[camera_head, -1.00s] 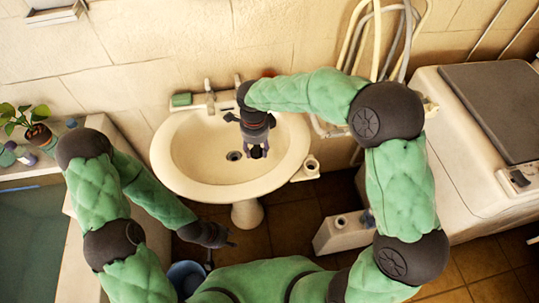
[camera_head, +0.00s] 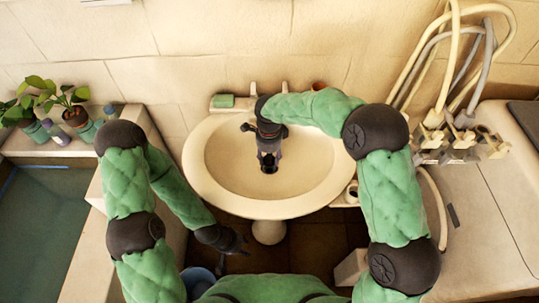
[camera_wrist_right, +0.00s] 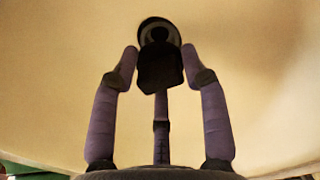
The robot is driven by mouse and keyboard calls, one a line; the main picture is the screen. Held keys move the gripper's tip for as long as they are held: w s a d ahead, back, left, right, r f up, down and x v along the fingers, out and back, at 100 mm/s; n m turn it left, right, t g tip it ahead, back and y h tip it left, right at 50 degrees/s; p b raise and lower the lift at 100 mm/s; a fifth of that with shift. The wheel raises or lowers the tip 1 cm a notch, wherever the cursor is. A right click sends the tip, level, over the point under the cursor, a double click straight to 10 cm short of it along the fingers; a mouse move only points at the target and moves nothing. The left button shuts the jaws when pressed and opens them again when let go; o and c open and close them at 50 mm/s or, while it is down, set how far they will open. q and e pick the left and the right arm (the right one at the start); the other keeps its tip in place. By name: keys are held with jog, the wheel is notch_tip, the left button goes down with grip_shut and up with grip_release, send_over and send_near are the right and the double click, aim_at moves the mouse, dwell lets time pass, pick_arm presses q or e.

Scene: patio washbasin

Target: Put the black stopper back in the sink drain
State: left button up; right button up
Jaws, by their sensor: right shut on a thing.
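The black stopper (camera_wrist_right: 160,70) is between the fingers of my right gripper (camera_wrist_right: 157,66), which is shut on it. In the head view my right gripper (camera_head: 268,155) points down into the sink basin (camera_head: 225,160), with the dark stopper (camera_head: 268,168) at its tips. The round sink drain (camera_wrist_right: 146,30) shows just beyond the stopper in the wrist view, partly covered by it. I cannot tell how large the gap between them is. In the head view the stopper and gripper hide the drain. My left gripper (camera_head: 238,244) hangs low, left of the sink pedestal, away from the basin; its finger opening is unclear.
A green sponge (camera_head: 222,101) lies on the sink's back left rim, near the taps (camera_head: 253,88). Potted plants (camera_head: 70,105) stand on the ledge at left. Hoses (camera_head: 440,60) hang at the right wall beside a white appliance (camera_head: 490,210).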

aim_at(269, 164)
jog(key=shift+f+b, duration=0.85)
jog(key=shift+f, duration=0.9)
jog(key=shift+f+b, duration=0.5)
jog(key=shift+f, duration=0.05)
dwell(0.4)
jog(key=o, duration=0.8)
jog(key=shift+o, duration=0.3)
jog(key=shift+r, duration=0.1)
jog(key=shift+r+p, duration=3.35)
jog(key=shift+r, duration=2.1)
